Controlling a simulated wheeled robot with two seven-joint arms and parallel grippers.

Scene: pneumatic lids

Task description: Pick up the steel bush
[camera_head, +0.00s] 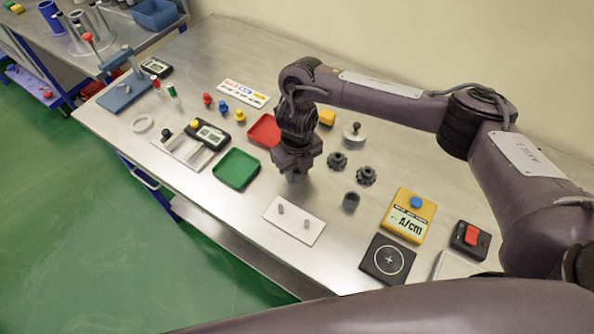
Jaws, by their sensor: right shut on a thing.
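My right gripper (295,166) points down over the steel table, its arm reaching in from the right. It is shut on a small grey piece, apparently the steel bush (296,177), which shows just below the jaws and is mostly hidden by them. I cannot tell whether the bush touches the table. A dark grey hollow cylinder (350,201) stands to the right of the gripper. A white plate with two grey pegs (295,220) lies in front of the gripper. My left gripper is not in view.
A green tray (236,169) lies left of the gripper, and a red tray (265,130) lies behind it. Two dark knobbed wheels (365,176) stand to the right. A yellow A/cm box (409,215) and a black pad (387,259) are farther right. Bare table surrounds the white plate.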

